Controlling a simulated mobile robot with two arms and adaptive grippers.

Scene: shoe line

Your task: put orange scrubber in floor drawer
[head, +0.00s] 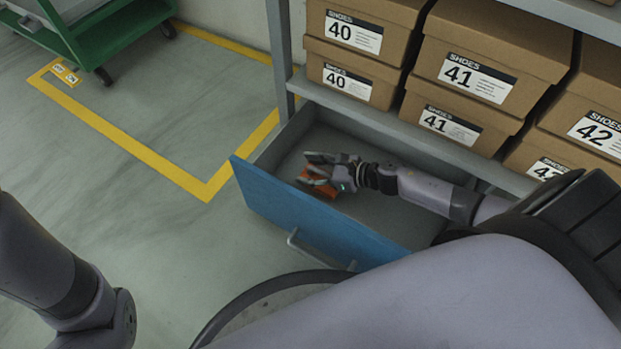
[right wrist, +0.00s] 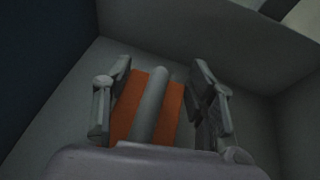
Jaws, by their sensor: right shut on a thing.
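The orange scrubber (head: 319,186) is inside the open floor drawer, toward its left end, in the head view. In the right wrist view the scrubber (right wrist: 174,115) shows as an orange block with a grey bar along its middle, between my fingers. My right gripper (head: 316,172) is shut on it; the fingers (right wrist: 158,95) stand on both sides. I cannot tell whether the scrubber touches the drawer floor. The floor drawer (head: 272,212) has a blue front and grey inside, and is pulled out below the shelf. My left gripper is out of view; only part of my left arm shows.
Shoe boxes (head: 463,78) marked 40, 41 and 42 stand on the grey shelf (head: 411,131) just above and behind the drawer. A shelf post (head: 280,55) rises at its left. A green cart (head: 117,33) stands far left.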

